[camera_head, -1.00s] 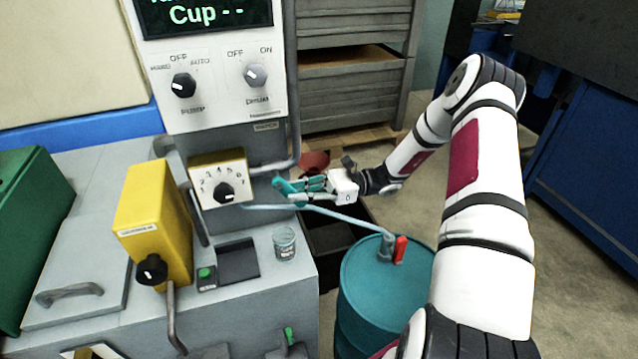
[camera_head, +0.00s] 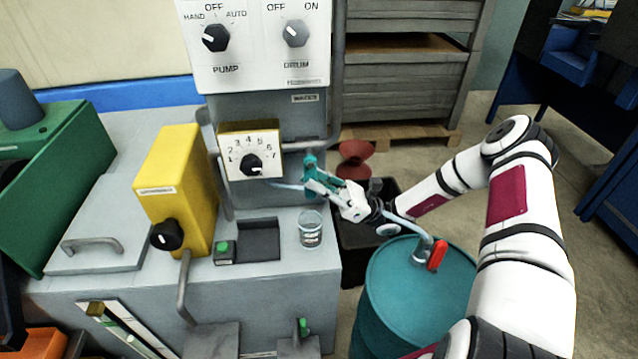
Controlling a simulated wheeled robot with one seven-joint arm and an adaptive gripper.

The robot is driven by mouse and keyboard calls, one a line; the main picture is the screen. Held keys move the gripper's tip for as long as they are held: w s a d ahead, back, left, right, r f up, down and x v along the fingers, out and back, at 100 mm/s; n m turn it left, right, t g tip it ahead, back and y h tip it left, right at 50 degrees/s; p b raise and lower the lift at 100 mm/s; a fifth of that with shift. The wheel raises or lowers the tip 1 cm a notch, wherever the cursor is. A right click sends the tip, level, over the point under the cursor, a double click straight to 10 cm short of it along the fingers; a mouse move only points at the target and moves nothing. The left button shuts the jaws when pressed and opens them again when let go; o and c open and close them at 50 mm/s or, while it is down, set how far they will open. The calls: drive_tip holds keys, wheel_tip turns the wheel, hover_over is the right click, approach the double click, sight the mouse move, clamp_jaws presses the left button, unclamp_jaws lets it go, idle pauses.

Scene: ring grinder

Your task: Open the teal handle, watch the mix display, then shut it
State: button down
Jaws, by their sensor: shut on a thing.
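The teal handle (camera_head: 311,172) is on the pipe side of the grey machine, right of the cream numbered dial (camera_head: 252,156). My gripper (camera_head: 323,186) is shut on the teal handle, reaching in from the right. The fingers hide part of the handle, which now stands roughly upright. The mix display is out of view above the control panel (camera_head: 260,45). A clear cup (camera_head: 311,230) stands on the machine top below the handle.
A yellow box (camera_head: 170,190) with a black knob stands left of the dial. A teal drum (camera_head: 415,290) with a red lever (camera_head: 437,255) and a pale hose stands at right below my arm. A dark bin (camera_head: 365,240) is behind it.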

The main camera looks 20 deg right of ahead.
idle(0.4)
drive_tip(key=c, duration=1.6)
unclamp_jaws()
drive_tip(key=shift+o, duration=0.2)
drive_tip(key=s+d+f, duration=0.1)
drive_tip(key=d, duration=0.6)
drive_tip(key=s+d+f, duration=0.2)
drive_tip(key=d, duration=0.6)
drive_tip(key=shift+d+f, duration=0.15)
drive_tip(key=shift+d, duration=0.1)
